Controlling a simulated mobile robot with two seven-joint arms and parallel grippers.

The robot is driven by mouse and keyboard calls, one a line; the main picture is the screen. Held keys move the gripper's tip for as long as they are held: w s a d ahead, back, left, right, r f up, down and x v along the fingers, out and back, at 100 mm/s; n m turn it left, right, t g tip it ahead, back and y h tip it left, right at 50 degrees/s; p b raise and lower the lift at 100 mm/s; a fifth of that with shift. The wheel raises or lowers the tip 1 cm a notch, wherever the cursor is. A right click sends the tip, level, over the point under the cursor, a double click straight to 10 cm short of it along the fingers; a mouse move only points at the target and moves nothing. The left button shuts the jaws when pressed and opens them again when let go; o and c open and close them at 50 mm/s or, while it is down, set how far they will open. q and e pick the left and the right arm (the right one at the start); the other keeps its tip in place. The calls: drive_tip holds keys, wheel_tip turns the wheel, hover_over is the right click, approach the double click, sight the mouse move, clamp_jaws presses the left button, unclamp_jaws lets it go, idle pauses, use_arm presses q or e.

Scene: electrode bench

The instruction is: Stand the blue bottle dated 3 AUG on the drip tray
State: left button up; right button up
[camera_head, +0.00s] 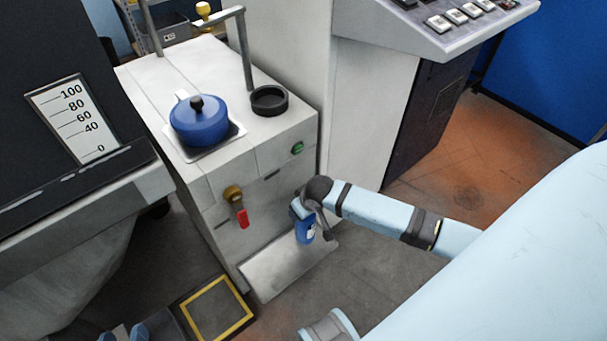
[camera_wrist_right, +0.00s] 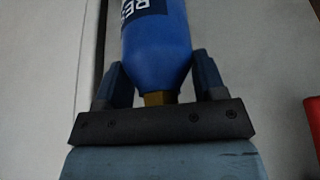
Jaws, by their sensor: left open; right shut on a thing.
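The blue bottle (camera_head: 304,231) is held roughly upright at the foot of the cabinet, over the drip tray (camera_head: 280,277), a pale flat plate. I cannot tell whether its base touches the tray. My right gripper (camera_head: 304,211) is shut on it from above. In the right wrist view the bottle (camera_wrist_right: 160,45) lies between the fingers of the right gripper (camera_wrist_right: 160,75), its brass-coloured neck toward the palm. A dark label with white letters shows in part; no date is readable. My left gripper (camera_head: 124,333) is open and empty at the bottom edge, partly cut off.
The cabinet (camera_head: 275,190) has a red-handled tap (camera_head: 241,212) and a green button (camera_head: 297,148) on its front. A blue pot (camera_head: 198,121) and a black ring (camera_head: 269,100) are on top. A yellow-edged floor square (camera_head: 216,310) lies left of the tray.

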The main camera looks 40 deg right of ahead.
use_arm(q)
drive_tip(key=r, duration=0.1)
drive_tip(key=d+r+t+h+b, duration=0.1)
drive_tip(key=w+r+t, duration=0.1)
drive_tip(key=r, duration=0.1)
drive_tip(key=shift+d+h+b, duration=0.3)
drive_tip(key=shift+d+b, duration=0.05)
use_arm(e)
wheel_tip(320, 180, down, 5)
drive_tip(key=shift+f, duration=0.2)
use_arm(q)
drive_tip(key=shift+f, duration=0.1)
use_arm(e)
drive_tip(key=o, duration=1.7)
drive_tip(key=shift+f, duration=0.2)
drive_tip(key=shift+c, duration=0.2)
drive_tip(key=shift+r, duration=0.1)
use_arm(q)
drive_tip(key=s+a+f+g+y+p, duration=0.2)
drive_tip(key=a+f+g+p, duration=0.1)
drive_tip(key=f, duration=0.3)
drive_tip(key=shift+s+a+f+g+y+p, duration=0.15)
drive_tip(key=shift+s+f+g+y+p, duration=0.2)
drive_tip(key=shift+p, duration=0.35)
use_arm(e)
drive_tip(key=v, duration=1.2)
use_arm(q)
drive_tip(key=shift+w+r, duration=0.15)
